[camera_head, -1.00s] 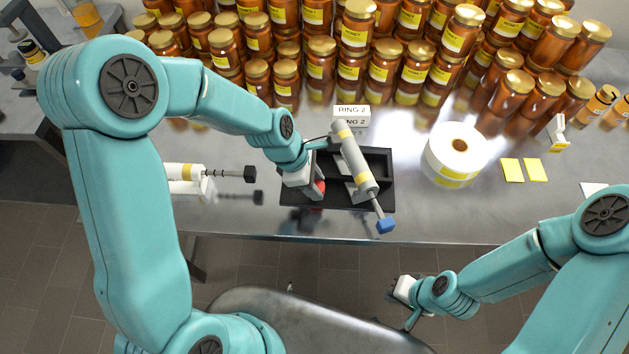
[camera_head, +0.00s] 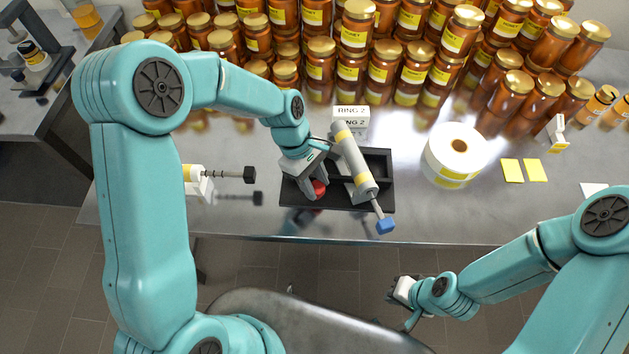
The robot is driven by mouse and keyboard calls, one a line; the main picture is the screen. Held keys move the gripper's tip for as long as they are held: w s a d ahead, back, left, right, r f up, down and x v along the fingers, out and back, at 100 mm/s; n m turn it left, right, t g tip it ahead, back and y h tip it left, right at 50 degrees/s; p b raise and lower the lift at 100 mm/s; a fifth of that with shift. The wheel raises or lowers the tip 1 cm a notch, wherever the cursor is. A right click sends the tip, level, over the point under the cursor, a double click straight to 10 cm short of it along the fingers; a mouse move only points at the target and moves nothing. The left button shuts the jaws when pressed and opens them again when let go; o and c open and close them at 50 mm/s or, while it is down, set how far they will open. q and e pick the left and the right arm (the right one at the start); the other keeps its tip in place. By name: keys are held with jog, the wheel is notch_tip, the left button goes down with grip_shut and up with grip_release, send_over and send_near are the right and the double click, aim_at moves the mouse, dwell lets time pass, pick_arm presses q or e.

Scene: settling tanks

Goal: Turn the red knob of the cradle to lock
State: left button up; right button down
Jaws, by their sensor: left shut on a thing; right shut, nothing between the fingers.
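The black cradle (camera_head: 377,199) lies on the steel bench, in the middle of the view. The red knob (camera_head: 319,187) is at the cradle's front left. My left gripper (camera_head: 314,190) reaches down from above and is shut on the red knob, hiding part of it. The knob's lock marking cannot be made out. My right gripper (camera_head: 392,292) is shut and empty, low in front of the bench.
A "RING 2" box (camera_head: 350,121) stands behind the cradle. A second cylinder with a black-tipped rod (camera_head: 225,173) lies to the left. A white label roll (camera_head: 457,150) and yellow cards (camera_head: 512,170) lie right. Stacked honey jars (camera_head: 383,68) fill the back.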

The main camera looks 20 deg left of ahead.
pick_arm(q)
jog(key=m, duration=0.2)
jog(key=m+g+y, duration=0.1)
jog(key=m, duration=0.2)
jog(key=shift+w+d+m+g, duration=0.15)
jog(key=shift+m+g, duration=0.15)
jog(key=m+y, duration=0.1)
jog(key=m, duration=0.1)
jog(key=m+g+y+b, duration=0.1)
jog(key=m, duration=0.2)
jog(key=shift+d, duration=0.1)
jog(key=shift+m, duration=0.3)
jog(key=o, duration=1)
jog(key=shift+o, duration=0.2)
jog(key=shift+w+r, duration=0.3)
jog(key=shift+r, duration=0.15)
jog(key=v, duration=1.5)
jog(key=shift+r+b, duration=0.15)
jog(key=shift+b, duration=0.2)
